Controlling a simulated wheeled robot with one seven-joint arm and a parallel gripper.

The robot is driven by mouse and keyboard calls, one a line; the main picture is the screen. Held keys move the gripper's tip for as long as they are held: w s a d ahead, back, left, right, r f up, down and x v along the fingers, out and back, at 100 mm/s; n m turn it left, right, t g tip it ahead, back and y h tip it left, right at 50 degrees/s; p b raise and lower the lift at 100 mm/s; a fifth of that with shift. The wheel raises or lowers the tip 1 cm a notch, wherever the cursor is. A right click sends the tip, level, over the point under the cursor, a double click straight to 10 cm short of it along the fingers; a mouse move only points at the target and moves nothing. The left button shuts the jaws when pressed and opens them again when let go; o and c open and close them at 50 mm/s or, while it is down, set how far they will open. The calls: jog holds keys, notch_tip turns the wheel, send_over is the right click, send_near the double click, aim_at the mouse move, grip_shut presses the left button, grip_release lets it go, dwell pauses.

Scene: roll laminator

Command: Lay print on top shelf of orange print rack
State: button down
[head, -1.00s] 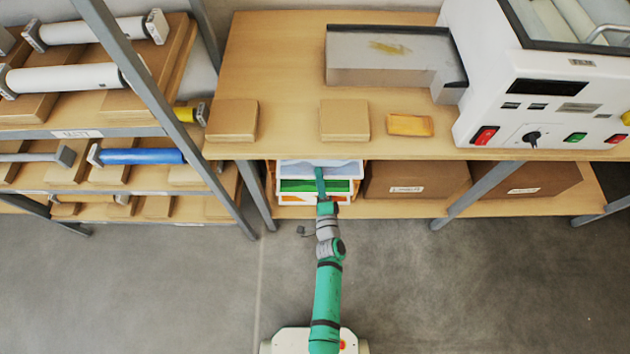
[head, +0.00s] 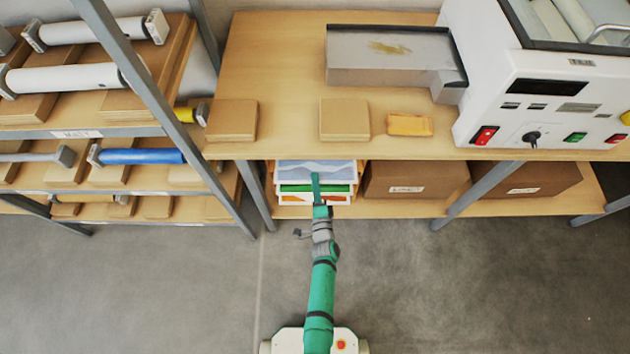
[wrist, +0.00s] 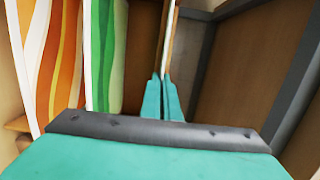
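The print (head: 302,166) with pale blue-grey waves is at the top front of the orange print rack (head: 271,184), under the table. My gripper (head: 317,178) is at its front edge. In the wrist view my gripper (wrist: 165,95) is shut on a thin sheet (wrist: 167,40) seen edge-on, which fits this print. A green print (head: 300,188) and an orange print (head: 290,199) lie on lower levels. In the wrist view the green print (wrist: 103,55) and orange print (wrist: 50,60) stand to the left. Whether the held print touches the top shelf is hidden.
Brown cartons (head: 415,182) stand right of the rack on the lower shelf. A grey table leg (head: 256,195) is close on its left. The tabletop (head: 275,60) overhangs the rack and bears a white laminator (head: 545,110). The floor in front is clear.

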jog(key=c, duration=2)
grip_release()
jog(key=s+d+r+n+h, duration=0.1)
jog(key=s+r+n, duration=0.1)
jog(key=s, duration=0.9)
jog(key=s+d+r+n, duration=0.1)
jog(key=s+r+n, duration=0.15)
jog(key=s, duration=0.85)
jog(key=s+r+n, duration=0.4)
jog(key=s+r, duration=0.1)
jog(key=r, duration=0.2)
jog(key=s+a+r+n+g+h, duration=0.1)
jog(key=s+r+n, duration=0.3)
jog(key=r, duration=0.3)
jog(key=s+a+r+n+g, duration=0.1)
jog(key=s+r+n, duration=0.3)
jog(key=s+r, duration=0.2)
jog(key=shift+s+r+h, duration=0.3)
jog(key=shift+s+r, duration=0.1)
jog(key=shift+r, duration=0.2)
